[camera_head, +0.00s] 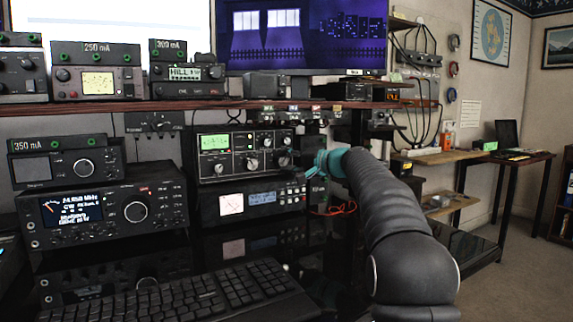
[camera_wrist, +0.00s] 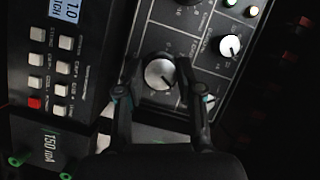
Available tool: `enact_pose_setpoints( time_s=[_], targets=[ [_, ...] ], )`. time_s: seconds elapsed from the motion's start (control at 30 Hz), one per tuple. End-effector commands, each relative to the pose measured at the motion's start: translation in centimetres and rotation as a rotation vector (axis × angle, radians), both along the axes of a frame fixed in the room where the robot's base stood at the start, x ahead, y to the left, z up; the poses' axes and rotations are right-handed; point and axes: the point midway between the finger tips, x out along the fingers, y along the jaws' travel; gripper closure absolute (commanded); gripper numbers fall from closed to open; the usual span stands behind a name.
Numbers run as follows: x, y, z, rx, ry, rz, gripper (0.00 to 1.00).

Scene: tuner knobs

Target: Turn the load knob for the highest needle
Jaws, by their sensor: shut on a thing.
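The tuner (camera_head: 244,155) is a dark box with a green-lit meter (camera_head: 214,142) at its left and several knobs on its front. The meter's needle is too small to read. My gripper (camera_head: 308,168) is at the right end of the tuner's face. In the wrist view, my gripper (camera_wrist: 160,80) has one finger on each side of a black knob with a silver face (camera_wrist: 159,73), shut on it. This is the lower right knob. Its label cannot be read. Another silver-faced knob (camera_wrist: 230,45) sits above it on the panel, clear of the fingers.
Below the tuner is a radio (camera_head: 250,200) with a white meter and a blue display. A larger radio (camera_head: 100,210) stands at the left, and a keyboard (camera_head: 190,295) lies in front. A shelf edge (camera_head: 130,106) runs above the tuner. Red wires (camera_head: 335,209) hang below my gripper.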

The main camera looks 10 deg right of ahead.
Motion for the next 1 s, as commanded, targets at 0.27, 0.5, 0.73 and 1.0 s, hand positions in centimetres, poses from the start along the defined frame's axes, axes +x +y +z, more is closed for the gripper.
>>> enact_pose_setpoints(
  time_s=[0.27, 0.5, 0.73, 1.0],
  targets=[
    [0.0, 0.0, 0.0, 0.004, 0.002, -0.001, 0.98],
    [0.0, 0.0, 0.0, 0.004, 0.002, -0.001, 0.38],
    [0.0, 0.0, 0.0, 0.004, 0.002, 0.000, 0.38],
    [-1.7, -1.5, 0.3, 0.005, 0.001, -0.002, 0.38]
  ],
)
